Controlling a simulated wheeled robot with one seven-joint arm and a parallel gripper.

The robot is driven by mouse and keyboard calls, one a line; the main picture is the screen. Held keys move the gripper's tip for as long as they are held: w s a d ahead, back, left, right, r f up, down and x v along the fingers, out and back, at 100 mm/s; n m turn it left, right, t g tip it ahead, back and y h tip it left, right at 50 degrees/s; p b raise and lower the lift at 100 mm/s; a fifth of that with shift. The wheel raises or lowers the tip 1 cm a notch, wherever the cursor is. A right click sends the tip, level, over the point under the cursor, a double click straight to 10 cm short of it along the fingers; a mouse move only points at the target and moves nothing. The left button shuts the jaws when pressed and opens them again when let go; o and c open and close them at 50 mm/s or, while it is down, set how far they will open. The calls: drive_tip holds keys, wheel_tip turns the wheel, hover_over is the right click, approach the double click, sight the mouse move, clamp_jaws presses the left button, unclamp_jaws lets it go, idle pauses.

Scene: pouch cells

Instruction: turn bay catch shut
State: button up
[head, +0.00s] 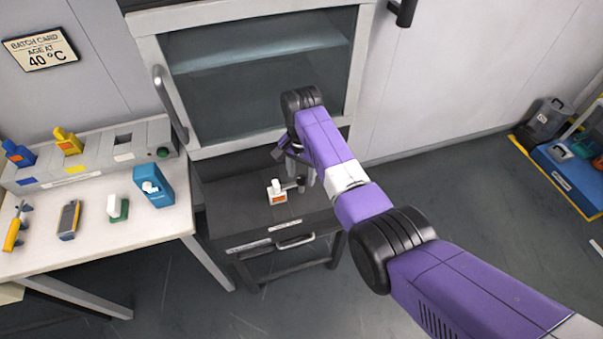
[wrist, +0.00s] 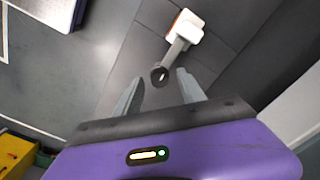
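What looks like the bay catch (head: 277,192) is a small white block with an orange patch on top of a dark low cabinet (head: 235,195). In the wrist view, the catch (wrist: 187,26) has a grey lever ending in a dark round knob (wrist: 159,76). My gripper (head: 305,172) is over the cabinet top, to the right of the white block. In the wrist view my gripper (wrist: 160,82) has its two fingers apart, with the knob seen between their tips. Contact between fingers and knob cannot be told. In the head view my arm hides part of the cabinet's right side.
A glass-fronted chamber (head: 145,28) with a bar handle stands behind the cabinet. A white bench (head: 95,245) at left carries a grey rack (head: 45,170), a blue holder (head: 153,186) and small tools. A blue tray (head: 570,180) lies at far right. The floor between is clear.

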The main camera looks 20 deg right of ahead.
sight(302, 177)
wheel_tip(302, 177, up, 8)
drive_tip(key=shift+f+b, duration=0.1)
drive_tip(key=shift+b, duration=0.35)
drive_tip(key=shift+d, duration=0.1)
idle(0.6)
